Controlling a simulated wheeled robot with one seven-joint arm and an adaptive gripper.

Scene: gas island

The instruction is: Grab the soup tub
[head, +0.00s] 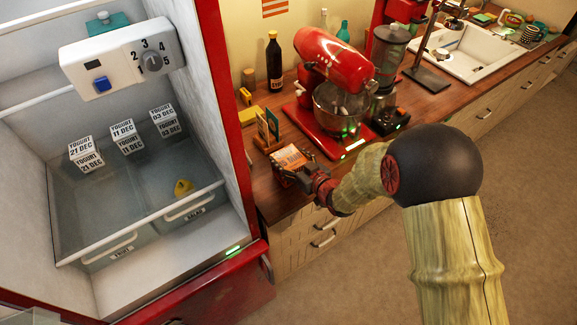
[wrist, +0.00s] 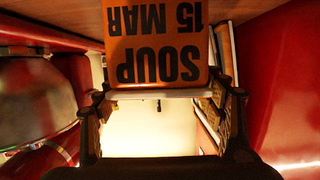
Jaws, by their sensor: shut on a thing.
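The soup tub (head: 289,158) is an orange-topped tub at the left end of the wooden counter, beside the open fridge. In the wrist view its orange label (wrist: 158,50) reads "SOUP 15 MAR" upside down, with a pale rim along its edge. My gripper (head: 303,180) reaches it from the right in the head view. In the wrist view my two fingers (wrist: 165,105) stand on either side of the tub and are shut on it. The tub's underside is hidden, so I cannot tell whether it touches the counter.
A red stand mixer (head: 335,75) with a steel bowl stands close behind my gripper. A rack of upright cards (head: 268,130) stands just behind the tub. The open fridge (head: 225,100) is to the left, holding several yogurt tubs (head: 125,135). A dark bottle (head: 273,65) stands farther back.

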